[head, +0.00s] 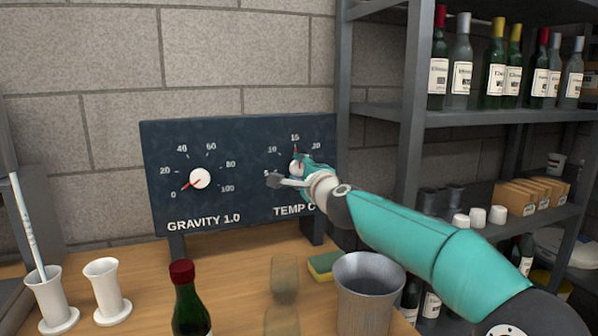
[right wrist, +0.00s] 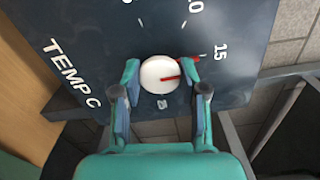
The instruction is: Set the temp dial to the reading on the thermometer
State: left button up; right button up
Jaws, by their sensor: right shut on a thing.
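The temp dial's white knob (head: 296,168) is on the right half of a dark panel, partly hidden by my right gripper (head: 294,174). In the right wrist view my right gripper (right wrist: 165,78) is shut on the knob (right wrist: 160,74), one finger on each side. The red pointer (head: 295,151) points up, close to the 15 mark. A pale, slim stick (head: 27,220), perhaps the thermometer, stands tilted in a white cylinder (head: 49,298) at the far left; its reading is too small to make out. My left gripper is not in view.
The gravity dial (head: 200,179) is on the panel's left half, its pointer near 0. On the table are an empty white cylinder (head: 107,291), a green bottle (head: 189,305), a sponge (head: 323,265), glasses and a metal bucket (head: 367,290). A bottle shelf (head: 500,117) stands at right.

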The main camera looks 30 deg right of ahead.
jog(key=shift+f, duration=0.35)
jog(key=o, duration=1.1)
jog(key=shift+d, duration=0.1)
jog(key=shift+r, duration=0.15)
jog(key=shift+s, duration=0.15)
jog(key=v, duration=1.1)
jog(key=shift+s, duration=0.35)
